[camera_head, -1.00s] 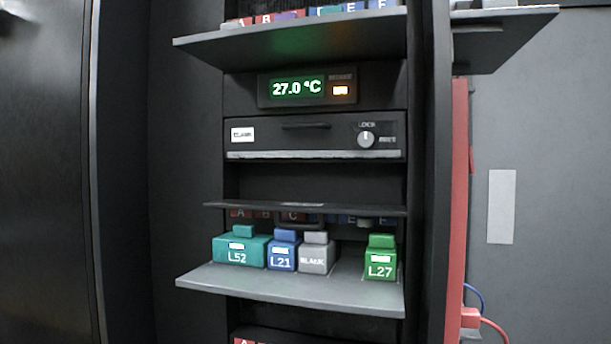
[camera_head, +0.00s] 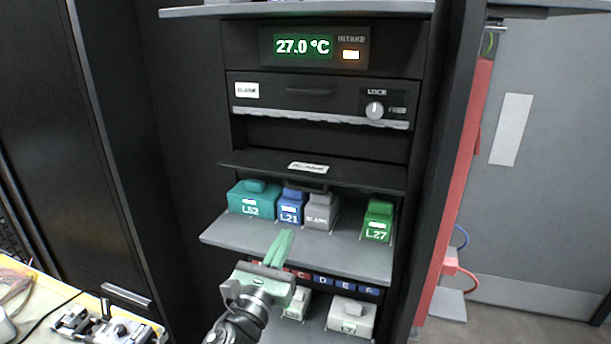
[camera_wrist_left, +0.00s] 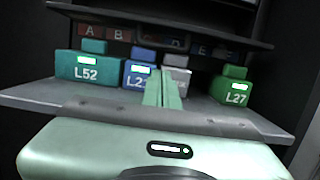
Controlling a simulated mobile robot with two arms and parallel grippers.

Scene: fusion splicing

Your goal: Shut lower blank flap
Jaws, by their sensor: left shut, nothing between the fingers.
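A dark flap (camera_head: 260,163) with a small white label, its print unreadable, sticks out open and nearly level over a shelf. Its position matches the lower blank flap. It also shows as a dark panel across the top of the left wrist view (camera_wrist_left: 100,15). My left gripper (camera_head: 280,246) is shut and empty, its pale green fingers pointing up and in toward the cabinet. It is below and in front of the flap, apart from it, near the shelf's front edge. In the left wrist view the fingertips (camera_wrist_left: 163,88) overlap the blocks behind. My right gripper is not in view.
The grey shelf (camera_head: 340,250) holds a teal L52 block (camera_head: 252,199), a blue L21 block (camera_head: 290,208), a grey block (camera_head: 321,212) and a green L27 block (camera_head: 378,222). Above is a shut BLANK panel (camera_head: 300,92) with a lock knob (camera_head: 374,110). White blocks (camera_head: 351,318) stand below.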

